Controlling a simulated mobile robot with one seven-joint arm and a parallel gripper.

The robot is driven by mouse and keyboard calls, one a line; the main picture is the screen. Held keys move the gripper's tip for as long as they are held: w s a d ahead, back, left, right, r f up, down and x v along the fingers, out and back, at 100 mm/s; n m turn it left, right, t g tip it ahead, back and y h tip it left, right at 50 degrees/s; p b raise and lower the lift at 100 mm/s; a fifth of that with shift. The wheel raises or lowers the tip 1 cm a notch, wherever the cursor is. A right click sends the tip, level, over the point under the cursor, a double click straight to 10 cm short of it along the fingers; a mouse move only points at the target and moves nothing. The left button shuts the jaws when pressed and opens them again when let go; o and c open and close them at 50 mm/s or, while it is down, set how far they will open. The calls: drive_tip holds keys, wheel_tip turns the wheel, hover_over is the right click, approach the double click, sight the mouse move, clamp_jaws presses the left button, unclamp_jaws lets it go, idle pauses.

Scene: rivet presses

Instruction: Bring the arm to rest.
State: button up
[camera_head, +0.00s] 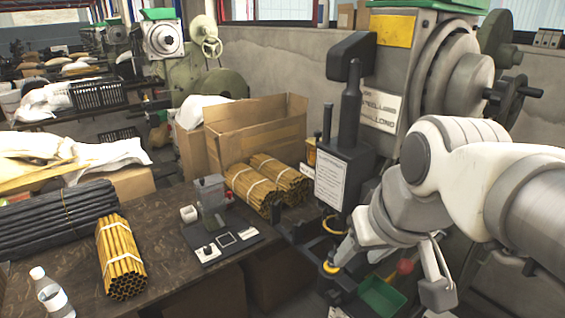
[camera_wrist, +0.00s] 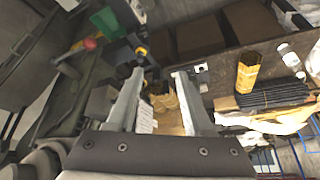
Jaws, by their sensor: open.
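My arm reaches in from the right edge of the head view, a white and grey arm bent downward in front of the rivet press (camera_head: 420,70). My gripper (camera_head: 388,281) hangs low beside the press with its two fingers wide apart. In the wrist view my gripper (camera_wrist: 160,75) is also open, and nothing is held between the fingers. A yellow round part (camera_head: 331,267) shows close to the left fingertip in the head view; I cannot tell whether they touch. A green tray (camera_head: 382,297) lies behind and below the fingers.
A dark workbench (camera_head: 165,230) bears a control box (camera_head: 215,195), bundles of yellow tubes (camera_head: 120,258), black rods (camera_head: 55,218) and a bottle (camera_head: 50,295). A cardboard box (camera_head: 255,130) stands behind. A red knob (camera_head: 404,267) is near the gripper.

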drive_tip(key=shift+f, duration=0.1)
drive_tip(key=shift+h, duration=0.3)
drive_tip(key=shift+s+f, duration=1.6)
drive_tip(key=shift+f, duration=0.1)
